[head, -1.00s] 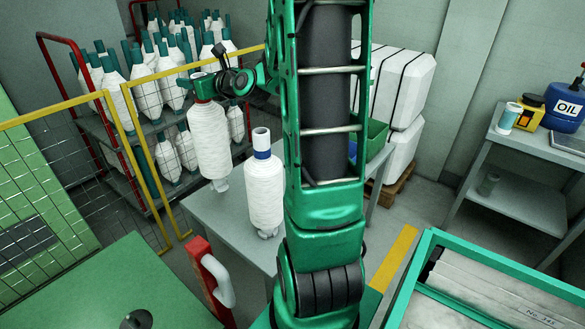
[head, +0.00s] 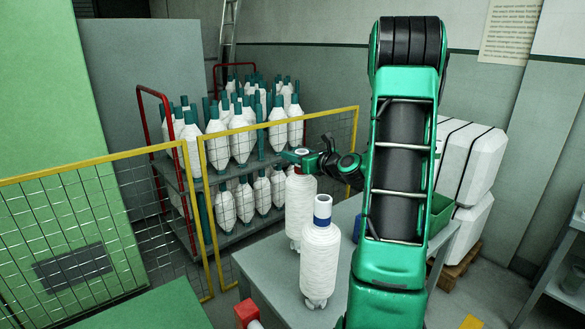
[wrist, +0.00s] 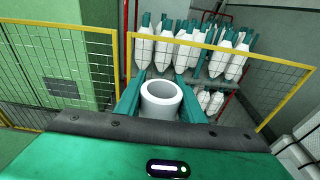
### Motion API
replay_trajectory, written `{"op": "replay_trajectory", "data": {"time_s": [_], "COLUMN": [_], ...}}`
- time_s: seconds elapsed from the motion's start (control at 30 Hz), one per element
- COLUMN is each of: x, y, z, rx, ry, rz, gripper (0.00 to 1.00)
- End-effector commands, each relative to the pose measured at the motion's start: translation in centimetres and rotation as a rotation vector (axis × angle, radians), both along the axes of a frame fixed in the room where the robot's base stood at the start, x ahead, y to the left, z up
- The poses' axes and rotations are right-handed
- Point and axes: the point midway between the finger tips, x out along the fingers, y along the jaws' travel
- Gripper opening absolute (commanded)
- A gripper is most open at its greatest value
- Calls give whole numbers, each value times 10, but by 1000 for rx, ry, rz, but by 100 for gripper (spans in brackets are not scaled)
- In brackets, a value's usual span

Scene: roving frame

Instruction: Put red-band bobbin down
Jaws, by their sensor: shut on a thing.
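My gripper (head: 297,156) is shut on the top of a white bobbin (head: 300,205), taken as the red-band bobbin; its band is mostly hidden by the jaws. The bobbin hangs upright over the back left part of the grey table (head: 262,270). I cannot tell whether its foot touches the tabletop. In the wrist view its white tube end (wrist: 161,97) shows between the two green fingers. A second white bobbin with a blue band (head: 320,258) stands upright on the table, nearer and to the right, apparently close beside it.
A yellow mesh fence (head: 180,145) runs left of and behind the table. Behind it a red-framed rack (head: 168,125) carries many white bobbins. A green bin (head: 440,212) and strapped white blocks (head: 470,165) are at the right. The table's front left is bare.

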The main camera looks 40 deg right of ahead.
Motion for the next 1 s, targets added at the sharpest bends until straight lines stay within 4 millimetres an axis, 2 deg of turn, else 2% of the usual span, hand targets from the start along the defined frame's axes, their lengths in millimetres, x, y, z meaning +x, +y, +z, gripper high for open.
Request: {"op": "replay_trajectory", "data": {"time_s": [0.37,0.8,0.83,0.9,1.0], "x": [0,0,0,0,0], "y": [-1,-1,-1,-1,-1], "z": [-36,-40,-42,-41,-41], "rx": [1,-1,0,-1,-1], "ry": [-2,-3,0,0,0], "rz": [-1,-1,-1,-1,-1], "gripper": [0,0,38,54,54]}}
